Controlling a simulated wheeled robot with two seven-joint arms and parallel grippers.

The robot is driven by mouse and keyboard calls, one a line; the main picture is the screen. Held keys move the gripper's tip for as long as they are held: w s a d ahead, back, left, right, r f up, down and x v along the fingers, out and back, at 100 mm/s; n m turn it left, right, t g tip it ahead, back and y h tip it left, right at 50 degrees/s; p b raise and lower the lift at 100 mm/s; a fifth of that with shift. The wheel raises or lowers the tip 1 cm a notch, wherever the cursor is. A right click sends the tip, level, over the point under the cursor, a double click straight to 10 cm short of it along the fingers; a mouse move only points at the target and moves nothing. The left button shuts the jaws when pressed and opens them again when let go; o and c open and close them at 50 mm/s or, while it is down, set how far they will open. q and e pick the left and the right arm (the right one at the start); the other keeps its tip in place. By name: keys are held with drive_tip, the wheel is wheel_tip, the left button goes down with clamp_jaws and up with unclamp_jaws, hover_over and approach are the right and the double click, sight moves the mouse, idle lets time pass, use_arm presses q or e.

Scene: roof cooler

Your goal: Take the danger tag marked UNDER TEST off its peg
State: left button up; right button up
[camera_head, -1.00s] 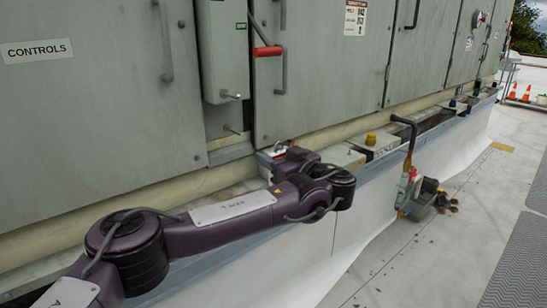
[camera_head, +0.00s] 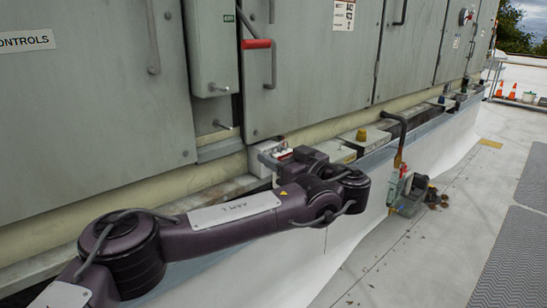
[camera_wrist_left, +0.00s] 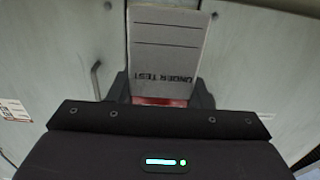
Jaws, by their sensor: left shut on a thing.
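The danger tag (camera_wrist_left: 165,50) is a grey-white card with the words UNDER TEST upside down and a red band at its near end. It shows in the left wrist view. My left gripper (camera_wrist_left: 160,96) is shut on its red end. In the head view my left gripper (camera_head: 273,157) is low in front of the cabinet base, partly hidden by my wrist. Two metal pegs, an upper peg (camera_head: 219,88) and a lower peg (camera_head: 222,125), stick out by the narrow grey box, both bare. My right gripper is not in view.
A red-gripped lever (camera_head: 256,44) and door handles (camera_head: 152,40) stick out from the grey cabinets. A narrow ledge with a yellow cap (camera_head: 361,135) runs along their base. A tool caddy (camera_head: 408,192) hangs on the ledge. The roof at right is largely open.

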use_arm(q)
drive_tip(key=shift+b+v, duration=0.55)
drive_tip(key=shift+v, duration=0.7)
